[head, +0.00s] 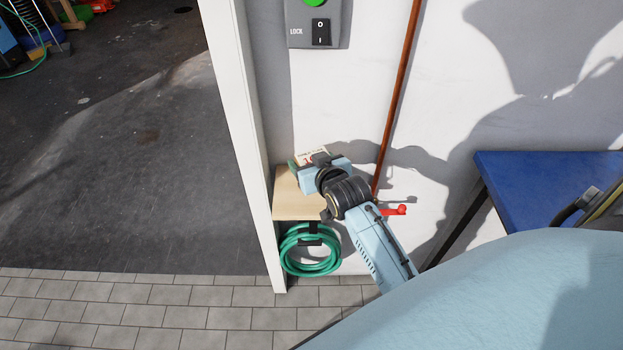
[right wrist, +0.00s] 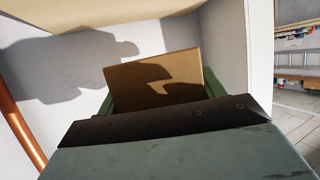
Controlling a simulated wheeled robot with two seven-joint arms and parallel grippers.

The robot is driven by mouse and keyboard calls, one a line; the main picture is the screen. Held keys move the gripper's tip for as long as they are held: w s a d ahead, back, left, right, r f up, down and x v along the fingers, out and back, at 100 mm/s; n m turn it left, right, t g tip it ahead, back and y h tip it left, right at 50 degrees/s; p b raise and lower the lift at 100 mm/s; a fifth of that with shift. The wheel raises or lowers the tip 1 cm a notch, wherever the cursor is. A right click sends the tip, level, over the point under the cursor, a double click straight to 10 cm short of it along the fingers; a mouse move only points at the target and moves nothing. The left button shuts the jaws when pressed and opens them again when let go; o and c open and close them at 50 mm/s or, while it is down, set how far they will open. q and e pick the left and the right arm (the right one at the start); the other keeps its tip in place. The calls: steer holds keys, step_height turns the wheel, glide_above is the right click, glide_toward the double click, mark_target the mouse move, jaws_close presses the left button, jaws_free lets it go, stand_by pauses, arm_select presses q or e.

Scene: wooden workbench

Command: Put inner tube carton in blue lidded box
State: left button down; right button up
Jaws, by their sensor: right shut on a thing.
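The inner tube carton (head: 312,156), a small box with a pale face and red print, shows just past my right gripper (head: 315,162) in the head view. In the right wrist view the carton (right wrist: 150,75) is a plain brown face between two green finger pads. My right gripper is shut on it, over or beside a small wooden shelf (head: 288,203). I cannot tell whether the carton touches the shelf. My left gripper is not in view. I cannot make out a blue lidded box in either view.
A coiled green hose (head: 310,262) hangs below the shelf, beside the white door post (head: 243,130). A copper pipe (head: 396,95) and red valve handle (head: 394,210) are close to my right arm. A blue-topped table (head: 530,180) stands at right. The doorway at left is open.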

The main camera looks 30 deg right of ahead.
step_height(320, 180, down, 3)
steer(key=shift+r, duration=0.2)
step_height(320, 180, down, 2)
steer(key=shift+f+b, duration=0.2)
steer(key=shift+b, duration=0.45)
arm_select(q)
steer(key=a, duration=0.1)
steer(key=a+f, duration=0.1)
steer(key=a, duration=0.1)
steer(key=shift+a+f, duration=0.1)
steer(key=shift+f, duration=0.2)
arm_select(e)
steer(key=shift+f, duration=0.15)
steer(key=shift+f, duration=0.2)
steer(key=o, duration=1)
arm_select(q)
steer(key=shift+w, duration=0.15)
arm_select(e)
steer(key=shift+o, duration=0.3)
